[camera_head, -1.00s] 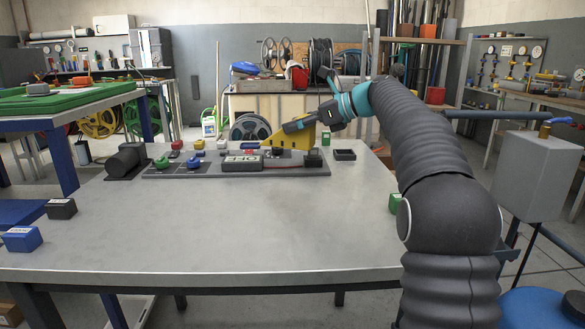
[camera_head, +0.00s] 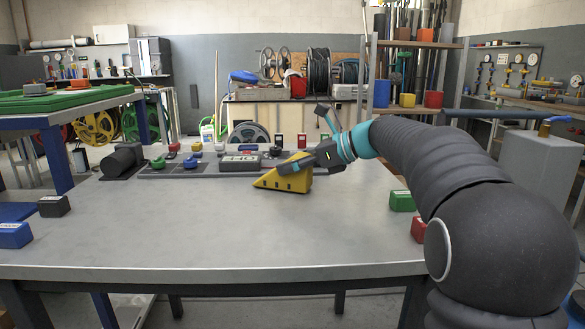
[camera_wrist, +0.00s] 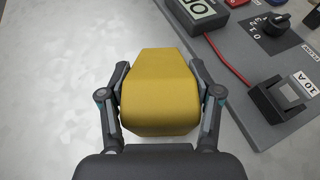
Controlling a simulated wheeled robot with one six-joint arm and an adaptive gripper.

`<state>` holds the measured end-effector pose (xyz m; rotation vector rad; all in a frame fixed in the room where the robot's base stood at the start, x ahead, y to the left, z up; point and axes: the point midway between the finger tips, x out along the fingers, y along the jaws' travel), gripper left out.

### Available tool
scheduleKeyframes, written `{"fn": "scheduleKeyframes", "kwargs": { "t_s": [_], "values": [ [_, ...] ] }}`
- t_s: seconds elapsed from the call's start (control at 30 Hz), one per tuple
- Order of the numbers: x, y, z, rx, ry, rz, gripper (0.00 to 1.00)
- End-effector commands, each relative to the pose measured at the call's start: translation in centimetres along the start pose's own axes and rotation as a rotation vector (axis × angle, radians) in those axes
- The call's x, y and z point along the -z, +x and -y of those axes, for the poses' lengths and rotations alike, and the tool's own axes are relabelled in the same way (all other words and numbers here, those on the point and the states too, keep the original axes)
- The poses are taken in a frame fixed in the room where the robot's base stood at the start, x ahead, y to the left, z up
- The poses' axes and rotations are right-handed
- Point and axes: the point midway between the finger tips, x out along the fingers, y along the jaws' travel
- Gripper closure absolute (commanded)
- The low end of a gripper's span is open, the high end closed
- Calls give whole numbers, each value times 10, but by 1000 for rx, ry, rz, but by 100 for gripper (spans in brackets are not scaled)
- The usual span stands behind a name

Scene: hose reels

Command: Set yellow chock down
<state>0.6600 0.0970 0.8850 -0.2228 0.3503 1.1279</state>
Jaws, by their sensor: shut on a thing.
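The yellow chock (camera_head: 284,180) is a wedge with dark holes along its side. In the head view it is over the grey table, in front of the control panel, its thin end pointing left. My gripper (camera_head: 300,166) is shut on it. In the wrist view the chock (camera_wrist: 158,92) sits between the two fingers of my gripper (camera_wrist: 160,105), one on each side. Its underside appears at or very near the table top (camera_head: 190,225); I cannot tell whether it touches.
The grey control panel (camera_head: 165,172) with buttons and a display lies along the table's back. A red cable (camera_wrist: 228,62) runs over it in the wrist view. Green (camera_head: 401,200) and red (camera_head: 418,229) blocks are at the right edge. The table's middle and front are clear.

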Motion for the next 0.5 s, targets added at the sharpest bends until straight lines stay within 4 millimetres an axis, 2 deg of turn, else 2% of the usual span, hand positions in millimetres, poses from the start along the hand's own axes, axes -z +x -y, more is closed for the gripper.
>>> {"fn": "scheduleKeyframes", "kwargs": {
  "t_s": [0.4, 0.43, 0.5],
  "values": [
    [5, 2, 0, 1, -2, 2, 92],
    [6, 2, 0, 1, -1, 1, 29],
    [6, 2, 0, 1, -1, 1, 12]
  ]
}}
